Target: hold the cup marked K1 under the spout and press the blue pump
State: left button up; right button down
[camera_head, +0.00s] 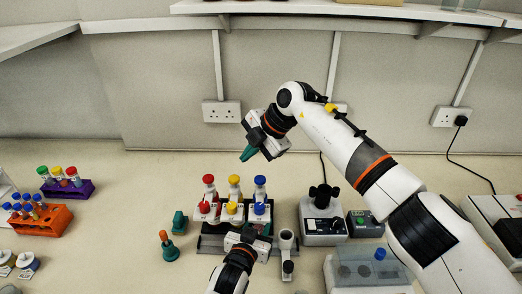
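The blue pump (260,188) stands at the right end of a row of three pumps on a dark stand; its spout is hard to make out. My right gripper (247,154) is in the air above and behind the pumps, apart from them. Its teal fingertips show as one wedge and look shut, with nothing in them. My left gripper (262,229) is low in front of the blue pump; its wrist covers its fingers, so I cannot tell whether it holds a cup. White cups (27,261) stand at the lower left edge; their marks are too small to read.
The red pump (208,186) and yellow pump (234,187) stand beside the blue one. An orange tube rack (42,222) and a purple rack (80,191) are at the left. A black-topped device (323,222) is right of the pumps.

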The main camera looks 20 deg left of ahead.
aim_at(261, 179)
pick_arm(q)
jog(key=shift+d, duration=0.1)
pick_arm(e)
jog(key=d+h, duration=0.1)
jog(key=w+t+h, duration=0.1)
jog(key=d+t+h, duration=0.1)
jog(key=shift+w+d+r+h, duration=0.1)
jog(key=shift+w+d+h, duration=0.1)
jog(key=shift+d+h, duration=0.15)
jog(key=shift+d+m+h, duration=0.1)
jog(key=shift+m+h, duration=0.15)
jog(key=shift+m, duration=0.05)
jog(key=shift+w+f, duration=0.1)
jog(key=shift+f, duration=2.8)
jog(key=shift+f, duration=1.5)
jog(key=shift+r, duration=3.8)
